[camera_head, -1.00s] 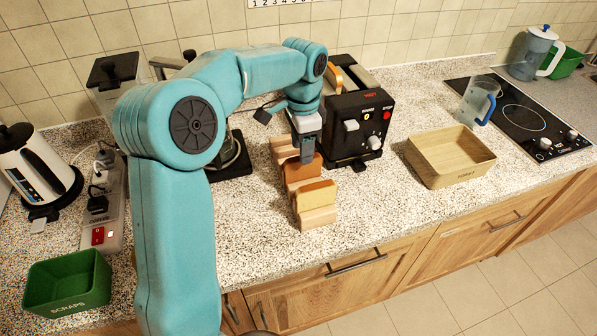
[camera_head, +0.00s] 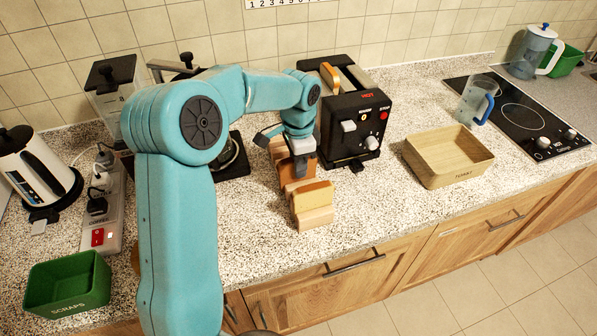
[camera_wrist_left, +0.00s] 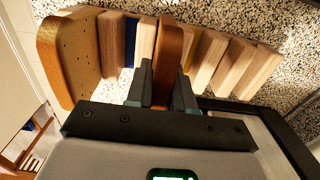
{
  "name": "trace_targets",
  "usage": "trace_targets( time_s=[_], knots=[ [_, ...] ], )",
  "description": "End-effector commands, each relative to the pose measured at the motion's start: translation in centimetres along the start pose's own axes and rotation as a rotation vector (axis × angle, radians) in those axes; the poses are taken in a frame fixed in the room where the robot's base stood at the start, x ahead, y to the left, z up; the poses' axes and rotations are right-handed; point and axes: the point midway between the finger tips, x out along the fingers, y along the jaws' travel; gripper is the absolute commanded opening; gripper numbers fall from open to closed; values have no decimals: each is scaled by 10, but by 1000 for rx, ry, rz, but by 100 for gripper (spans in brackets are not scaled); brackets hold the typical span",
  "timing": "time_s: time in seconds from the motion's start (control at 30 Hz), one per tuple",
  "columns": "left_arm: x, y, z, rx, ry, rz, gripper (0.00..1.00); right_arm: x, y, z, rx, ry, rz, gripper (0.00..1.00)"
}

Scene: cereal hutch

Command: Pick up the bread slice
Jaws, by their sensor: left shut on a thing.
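A wooden rack (camera_head: 316,221) with upright slats stands on the counter. My left gripper (camera_head: 301,172) points down over the rack's middle and is shut on a brown bread slice (camera_head: 312,168). In the left wrist view, this slice (camera_wrist_left: 171,50) stands on edge between the two fingers, among the rack's slats (camera_wrist_left: 208,58). I cannot tell whether it is clear of the rack's base. A second, tan bread slice (camera_head: 314,197) stands in the front of the rack; it also shows at the left of the left wrist view (camera_wrist_left: 68,62). My right gripper is not in view.
A black toaster (camera_head: 352,135) with a bread slice (camera_head: 330,77) at its top stands close right of the rack. A wooden box (camera_head: 447,177) is farther right. A green scraps bin (camera_head: 68,307) is at left. Counter between rack and wooden box is clear.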

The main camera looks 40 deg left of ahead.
Motion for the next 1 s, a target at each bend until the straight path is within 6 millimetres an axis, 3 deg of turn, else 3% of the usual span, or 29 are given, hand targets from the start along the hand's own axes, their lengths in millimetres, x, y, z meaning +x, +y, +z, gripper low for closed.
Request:
trace_targets(
  time_s=[0.27,0.47,1.0],
  knots=[
    [-6,0,-1,0,1,-1,8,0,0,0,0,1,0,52],
    [-33,0,-1,0,4,-3,8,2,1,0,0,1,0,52],
    [-174,0,-1,1,3,-2,8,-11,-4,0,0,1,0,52]
  ],
)
